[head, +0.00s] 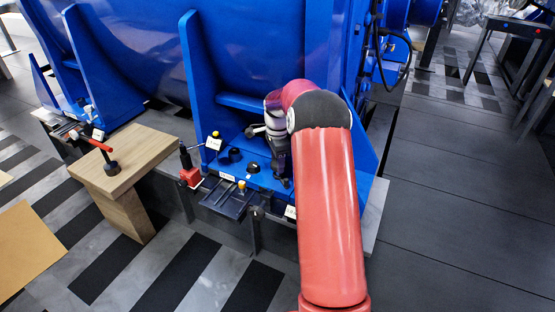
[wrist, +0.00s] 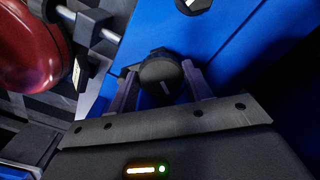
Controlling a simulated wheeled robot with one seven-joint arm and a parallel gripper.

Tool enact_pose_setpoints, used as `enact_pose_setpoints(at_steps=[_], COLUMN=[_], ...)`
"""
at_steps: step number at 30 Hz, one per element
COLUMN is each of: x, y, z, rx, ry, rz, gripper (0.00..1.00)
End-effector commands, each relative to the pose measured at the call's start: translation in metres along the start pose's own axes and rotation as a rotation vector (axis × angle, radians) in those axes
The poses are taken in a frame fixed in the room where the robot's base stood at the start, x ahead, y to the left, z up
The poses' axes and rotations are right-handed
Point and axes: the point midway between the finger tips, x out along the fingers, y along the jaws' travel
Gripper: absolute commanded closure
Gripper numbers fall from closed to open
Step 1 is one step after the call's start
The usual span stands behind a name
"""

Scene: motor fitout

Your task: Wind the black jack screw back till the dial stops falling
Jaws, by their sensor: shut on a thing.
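In the wrist view, my gripper (wrist: 160,76) has one finger on each side of a black round screw head (wrist: 158,68) with a white line on its top, which I take to be the black jack screw. The fingers are shut on it, and it stands over the blue motor foot (wrist: 225,50). In the head view my gripper (head: 283,172) is low at the right end of the blue foot (head: 262,181), and my arm and hand hide the screw. No readable dial face shows in either view.
The right floor is clear.

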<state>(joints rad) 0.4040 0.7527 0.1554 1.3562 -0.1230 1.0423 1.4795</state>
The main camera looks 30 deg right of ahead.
Motion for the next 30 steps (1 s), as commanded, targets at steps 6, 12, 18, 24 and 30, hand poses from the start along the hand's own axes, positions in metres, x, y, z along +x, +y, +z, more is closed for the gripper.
enact_pose_setpoints(at_steps=[6, 12, 18, 24, 30], x=[-0.0022, -0.0024, -0.0027, -0.0029, -0.0029], y=[0.0004, 0.0015, 0.0017, 0.0023, 0.0028], z=[0.0003, -0.0001, -0.0001, -0.0006, -0.0013], rx=[-0.161, -0.35, -0.54, -0.73, -0.916], ry=[0.0, 0.001, 0.0, 0.001, 0.001], rz=[-0.001, 0.0, -0.002, -0.002, -0.003], gripper=[0.73, 0.73, 0.73, 0.73, 0.73])
